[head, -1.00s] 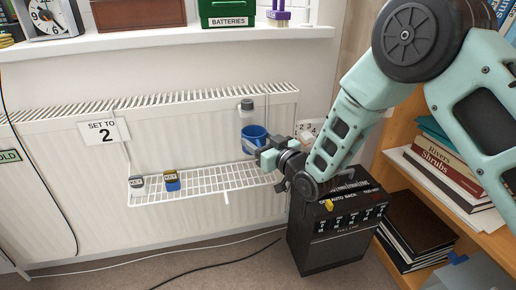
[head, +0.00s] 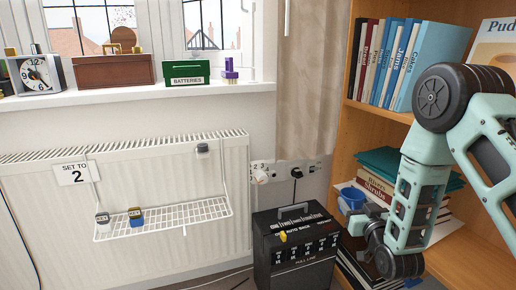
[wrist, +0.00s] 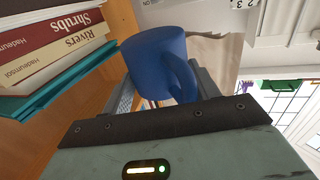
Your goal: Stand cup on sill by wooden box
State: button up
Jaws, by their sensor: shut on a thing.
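A blue cup (head: 352,196) is held at the right, in front of the bookcase and well below sill height. My gripper (head: 362,218) is shut on it. In the wrist view the cup (wrist: 158,62) sits between the fingers, with its handle toward the right; the part behind my gripper's dark front plate is hidden. The white window sill (head: 150,95) runs along the upper left. The brown wooden box (head: 113,72) stands on it, between a clock and a green box.
On the sill are the clock (head: 38,75), a green batteries box (head: 187,72) and a purple item (head: 229,70). Below are the radiator (head: 50,210) and a wire rack (head: 165,218). A black charger (head: 295,245) and bookcase (head: 342,140) stand at the right.

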aim_at(105, 91)
jog(key=j+u, duration=0.3)
jog(key=j, duration=0.2)
jog(key=i+j+u, duration=0.25)
jog(key=j, duration=0.2)
jog(key=j+u, duration=0.3)
jog(key=j, duration=0.2)
